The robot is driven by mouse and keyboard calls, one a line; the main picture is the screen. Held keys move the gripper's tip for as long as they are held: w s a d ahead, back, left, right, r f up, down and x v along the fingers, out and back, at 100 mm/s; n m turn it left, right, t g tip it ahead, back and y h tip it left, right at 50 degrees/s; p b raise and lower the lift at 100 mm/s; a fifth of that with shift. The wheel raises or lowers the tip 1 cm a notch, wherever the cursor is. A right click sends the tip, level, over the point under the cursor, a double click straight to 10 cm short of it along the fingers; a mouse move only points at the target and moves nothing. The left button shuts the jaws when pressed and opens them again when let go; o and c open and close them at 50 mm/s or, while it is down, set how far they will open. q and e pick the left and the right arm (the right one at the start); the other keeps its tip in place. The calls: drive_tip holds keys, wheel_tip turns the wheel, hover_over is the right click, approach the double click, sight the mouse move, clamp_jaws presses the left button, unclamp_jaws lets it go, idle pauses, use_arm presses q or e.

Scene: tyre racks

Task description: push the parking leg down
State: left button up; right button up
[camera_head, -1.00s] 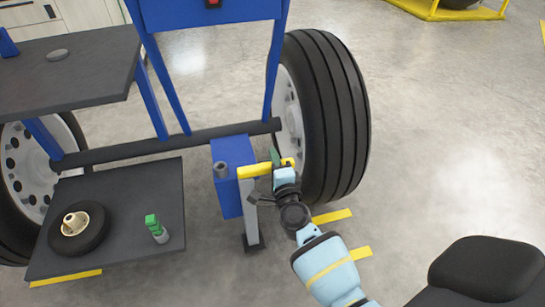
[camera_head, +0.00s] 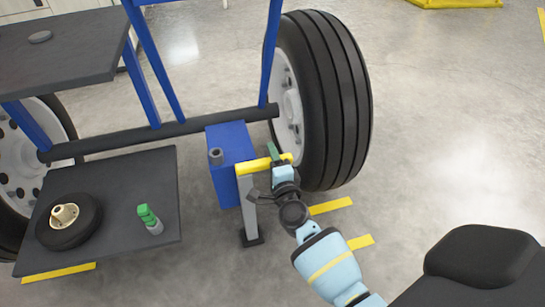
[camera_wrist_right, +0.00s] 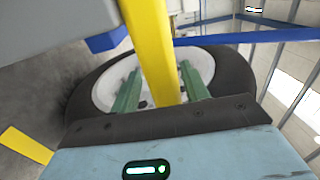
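The parking leg (camera_head: 248,208) is a grey upright post with a dark foot, beside a blue box on the rack's axle. I cannot tell whether its foot touches the floor. A yellow handle (camera_head: 254,166) sticks out sideways near its top; it also shows in the right wrist view (camera_wrist_right: 150,45). My right gripper (camera_head: 276,157) is at the handle's outer end. In the wrist view its green fingers (camera_wrist_right: 160,92) stand apart on either side of the yellow bar, with a gap at the left finger. My left gripper is not in view.
A large tyre (camera_head: 328,100) stands close behind my right gripper. A dark lower shelf (camera_head: 120,200) holds a small wheel (camera_head: 70,220) and a green-topped item (camera_head: 149,219). An upper shelf (camera_head: 65,65) is at the left. The floor at the right is mostly clear.

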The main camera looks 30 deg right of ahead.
drive_tip(key=shift+r, duration=0.1)
drive_tip(key=p+v, duration=0.2)
drive_tip(key=v, duration=0.5)
drive_tip(key=shift+s, duration=0.4)
drive_tip(key=shift+a, duration=0.15)
